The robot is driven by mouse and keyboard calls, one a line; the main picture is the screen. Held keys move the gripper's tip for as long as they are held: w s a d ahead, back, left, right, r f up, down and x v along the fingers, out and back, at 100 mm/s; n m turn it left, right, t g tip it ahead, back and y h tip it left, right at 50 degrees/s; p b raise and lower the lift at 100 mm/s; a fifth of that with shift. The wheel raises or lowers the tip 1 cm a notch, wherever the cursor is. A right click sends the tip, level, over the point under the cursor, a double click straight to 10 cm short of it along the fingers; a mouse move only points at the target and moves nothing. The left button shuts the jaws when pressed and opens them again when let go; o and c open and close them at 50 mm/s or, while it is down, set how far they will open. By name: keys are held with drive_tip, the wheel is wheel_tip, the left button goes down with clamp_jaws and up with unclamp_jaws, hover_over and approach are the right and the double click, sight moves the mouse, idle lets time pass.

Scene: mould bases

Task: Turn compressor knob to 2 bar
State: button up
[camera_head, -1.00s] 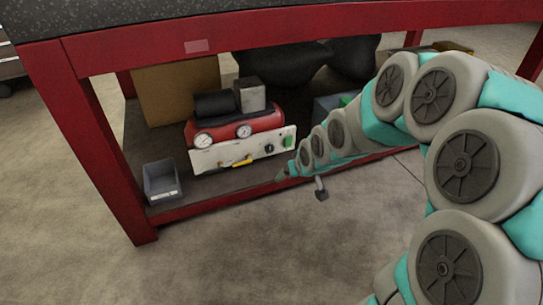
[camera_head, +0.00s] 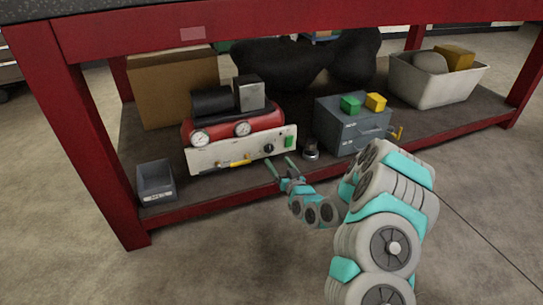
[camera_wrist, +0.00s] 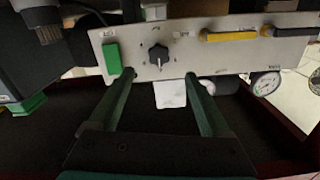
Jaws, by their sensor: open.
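The red compressor (camera_head: 262,122) stands on the lower shelf of the red workbench, with a pale front panel (camera_head: 215,157). Its black knob (camera_head: 268,148) sits on the panel beside a green switch (camera_head: 289,141). In the wrist view the knob (camera_wrist: 158,54) lies between the two fingers, slightly beyond their tips, and the green switch (camera_wrist: 112,58) is at its left. My gripper (camera_head: 279,165) is open and empty in front of the panel; its fingers also show in the wrist view (camera_wrist: 159,75). The scale marks around the knob are too small to read.
A yellow handle (camera_head: 240,162) and two gauges (camera_head: 201,138) are on the compressor's front. A grey bin (camera_head: 156,181) stands left, a blue-grey toolbox (camera_head: 352,130) right, with a small dark metal object (camera_head: 310,151) between. The floor in front is clear.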

sight(270, 149)
drive_tip(key=b+x, duration=0.1)
drive_tip(key=x, duration=0.6)
drive_tip(key=shift+d+f, duration=0.1)
drive_tip(key=shift+f, duration=0.05)
drive_tip(key=shift+w, duration=0.4)
clamp_jaws()
idle(0.4)
